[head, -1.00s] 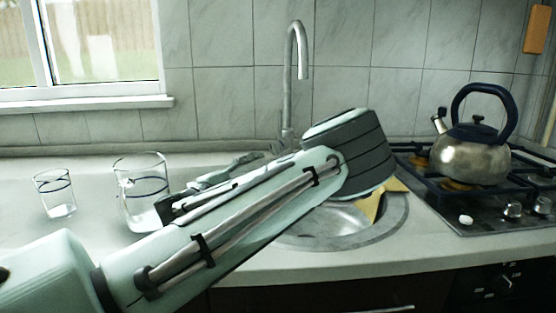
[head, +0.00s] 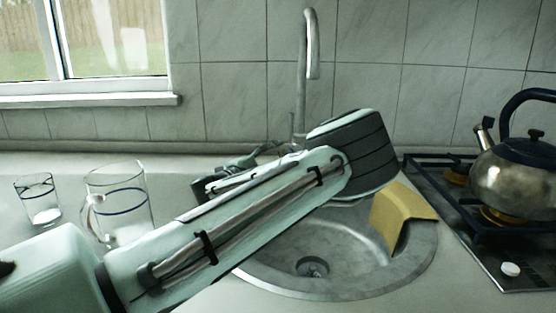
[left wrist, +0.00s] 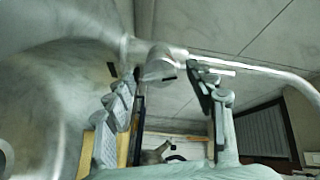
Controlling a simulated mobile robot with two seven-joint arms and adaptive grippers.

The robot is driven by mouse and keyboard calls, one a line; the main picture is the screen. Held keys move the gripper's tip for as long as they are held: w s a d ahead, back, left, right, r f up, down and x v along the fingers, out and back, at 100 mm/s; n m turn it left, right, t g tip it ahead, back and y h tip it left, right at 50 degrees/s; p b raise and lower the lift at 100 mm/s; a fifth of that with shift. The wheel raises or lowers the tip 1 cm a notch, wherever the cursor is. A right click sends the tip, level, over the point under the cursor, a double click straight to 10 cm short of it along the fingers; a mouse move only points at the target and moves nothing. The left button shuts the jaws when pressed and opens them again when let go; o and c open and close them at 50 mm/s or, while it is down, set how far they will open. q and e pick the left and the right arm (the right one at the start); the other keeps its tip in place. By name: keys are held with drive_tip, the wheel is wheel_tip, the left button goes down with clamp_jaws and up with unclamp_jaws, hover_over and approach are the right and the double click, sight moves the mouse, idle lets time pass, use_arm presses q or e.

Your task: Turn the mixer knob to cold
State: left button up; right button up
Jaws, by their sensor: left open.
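The mixer tap (head: 311,65) stands upright behind the sink (head: 400,275) in the head view; my arm hides part of its base. In the left wrist view the tap body runs across the top with its spout (left wrist: 265,70) to the right. The mixer knob (left wrist: 160,66) shows as a short metal cylinder near the middle. My left gripper (left wrist: 163,78) is open, its fingertips on either side of the knob; I cannot tell whether they touch it. In the head view, part of the left gripper (head: 228,172) shows behind my forearm. My right gripper is not in view.
A glass (head: 42,215) and a glass mug (head: 118,217) stand on the counter at left. A yellow cloth or sponge (head: 400,215) rests on the sink's right side. A kettle (head: 520,178) sits on the stove (head: 455,210) at right. The tiled wall is close behind the tap.

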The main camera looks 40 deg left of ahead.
use_arm(q)
drive_tip(key=c, duration=1.2)
drive_tip(key=shift+o, duration=0.2)
drive_tip(key=m, duration=1.1)
drive_tip(key=shift+m, duration=0.7)
